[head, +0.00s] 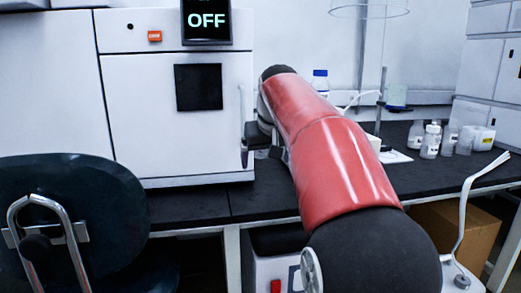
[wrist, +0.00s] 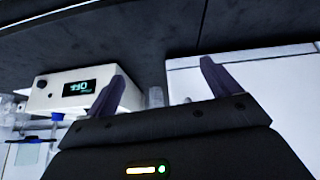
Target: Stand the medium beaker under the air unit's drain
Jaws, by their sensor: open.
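My gripper (wrist: 160,85) is open, with its two dark fingers apart in the wrist view. In the head view my gripper (head: 249,152) is mostly hidden behind the red arm, close to the front right edge of a large white unit (head: 130,110). A small clear glass-like vessel (wrist: 155,97) shows beyond and between the fingers in the wrist view, partly cut off by my gripper; I cannot tell if it is the medium beaker. No drain can be made out, and I cannot tell which unit is the air unit.
The white unit has a screen reading OFF (head: 208,20). A white box with a lit display (wrist: 78,88) stands left in the wrist view. Several small bottles (head: 431,141) stand right on the black bench (head: 190,207). A dark chair (head: 100,195) stands front left; bare bench lies behind it.

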